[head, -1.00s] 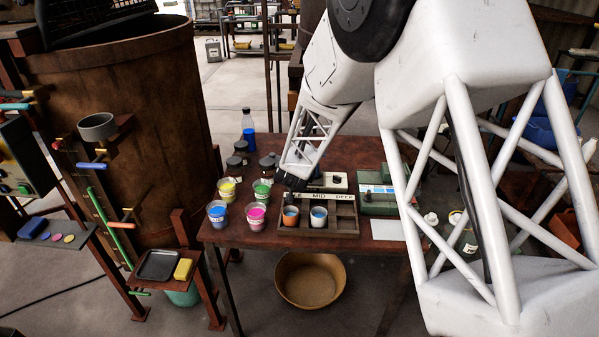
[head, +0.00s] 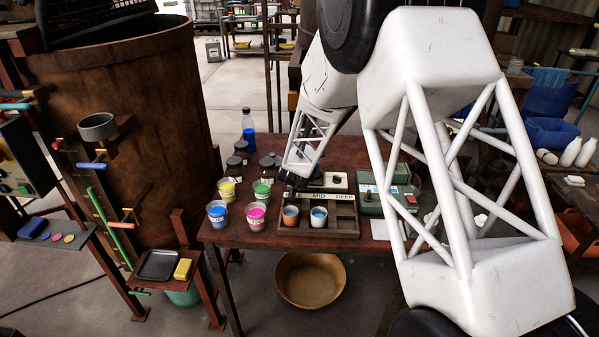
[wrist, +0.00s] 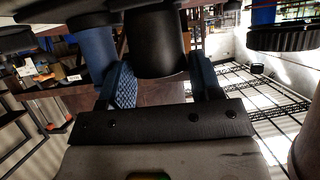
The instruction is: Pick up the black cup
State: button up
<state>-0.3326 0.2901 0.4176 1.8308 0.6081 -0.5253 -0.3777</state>
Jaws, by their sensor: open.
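My gripper (head: 293,182) is low over the table, at the back left of the compartment tray (head: 325,233). In the wrist view its two blue fingers (wrist: 163,80) are apart. A black cylindrical thing, which looks like the black cup (wrist: 157,45), shows between or just beyond the fingers; I cannot tell whether they touch it. I cannot make out the black cup in the head view, where my arm and gripper cover that spot.
An orange-filled cup (head: 290,216) and a blue-filled cup (head: 318,217) stand in the tray. Yellow (head: 227,189), green (head: 262,191), blue (head: 217,213) and pink (head: 256,216) cups stand to its left. Dark jars (head: 241,151) and a blue bottle (head: 248,127) stand behind.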

dwell(0.5)
jog(key=c, duration=0.6)
jog(key=shift+r, duration=0.1)
jog(key=shift+c, duration=0.2)
jog(key=shift+r, duration=0.5)
jog(key=shift+s+r, duration=0.2)
jog(key=shift+r, duration=1)
jog(key=s+d+r, duration=0.1)
jog(key=s+d, duration=0.3)
jog(key=s, duration=1.1)
jog(key=shift+d+r, duration=0.15)
jog(key=shift+r, duration=0.05)
